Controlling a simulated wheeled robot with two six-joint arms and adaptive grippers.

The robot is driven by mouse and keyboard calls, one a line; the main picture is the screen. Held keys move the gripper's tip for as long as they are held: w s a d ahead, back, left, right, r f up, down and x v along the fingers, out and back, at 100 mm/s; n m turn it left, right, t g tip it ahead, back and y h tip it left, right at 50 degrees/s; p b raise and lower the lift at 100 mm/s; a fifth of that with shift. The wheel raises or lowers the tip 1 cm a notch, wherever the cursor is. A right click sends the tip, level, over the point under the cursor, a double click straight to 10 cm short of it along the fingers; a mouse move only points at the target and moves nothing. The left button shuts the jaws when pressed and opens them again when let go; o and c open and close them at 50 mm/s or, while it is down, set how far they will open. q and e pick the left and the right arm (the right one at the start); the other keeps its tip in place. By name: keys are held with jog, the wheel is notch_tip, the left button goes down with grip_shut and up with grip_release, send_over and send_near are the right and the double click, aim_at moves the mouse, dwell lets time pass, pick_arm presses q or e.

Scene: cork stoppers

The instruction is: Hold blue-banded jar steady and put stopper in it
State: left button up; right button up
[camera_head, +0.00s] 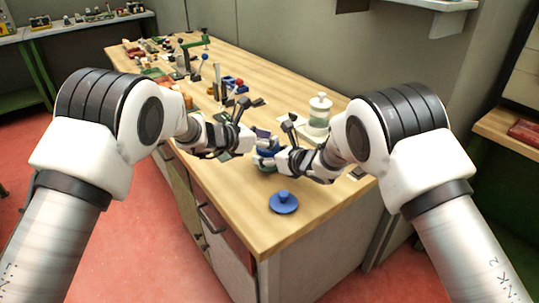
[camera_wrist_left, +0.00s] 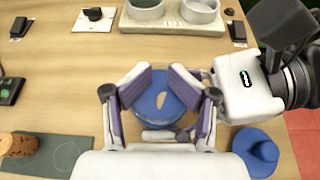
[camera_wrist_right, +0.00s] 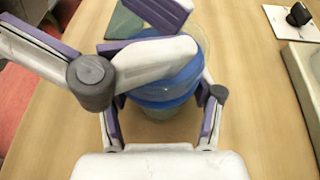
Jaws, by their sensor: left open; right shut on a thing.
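The blue-banded jar (camera_head: 266,150) stands on the workbench, mostly hidden by my grippers in the head view. In the right wrist view its blue band and clear rim (camera_wrist_right: 172,88) show between the fingers of my right gripper (camera_head: 264,160), which is shut on its side. My left gripper (camera_head: 262,138) is open over the jar, its purple-padded fingers spread above the blue ring and tan patch (camera_wrist_left: 160,102). I cannot tell whether that patch is a stopper or the bench. A cork stopper (camera_wrist_left: 20,144) lies on a green mat at the left in the left wrist view.
A blue knobbed lid (camera_head: 284,203) lies near the bench's front corner. A white tray (camera_wrist_left: 185,27) with pale jars stands beyond the blue-banded jar. The far bench holds several tools and a green stand (camera_head: 190,44). Bare wood surrounds the blue lid.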

jog(key=shift+w+f, duration=0.2)
jog(key=shift+f, duration=0.05)
pick_arm(q)
jog(key=v, duration=1.2)
jog(key=shift+s+a, duration=0.1)
pick_arm(e)
jog(key=shift+f, duration=0.1)
jog(key=o, duration=1.3)
jog(key=shift+o, duration=1.1)
jog(key=shift+w, duration=0.1)
pick_arm(q)
jog(key=shift+f, duration=0.1)
